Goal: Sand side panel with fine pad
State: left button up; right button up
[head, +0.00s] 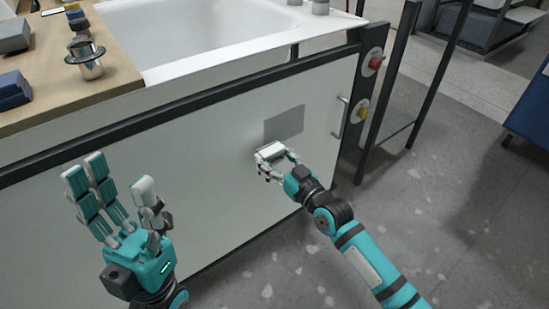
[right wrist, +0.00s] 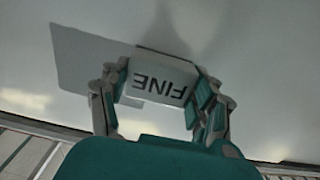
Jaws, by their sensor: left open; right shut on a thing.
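The side panel (head: 225,175) is a large pale upright face below the bathtub. A grey rectangular patch (head: 284,124) shows on it, left of a handle; the patch also shows in the right wrist view (right wrist: 85,62). My right gripper (head: 268,165) is shut on the fine pad (head: 268,151), just below and left of the patch. In the right wrist view the pad (right wrist: 160,78) reads "FINE" upside down between the fingers and overlaps the patch's edge. It appears to be at the panel; contact is hard to tell. My left gripper (head: 115,195) is open and empty, fingers up, in front of the panel's left part.
A white bathtub (head: 190,72) sits above the panel. A handle (head: 338,118), red button (head: 375,63) and dark posts stand right of the patch.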

jog(key=shift+b+x, duration=0.3)
jog(key=shift+x, duration=0.7)
jog(key=shift+d, duration=0.1)
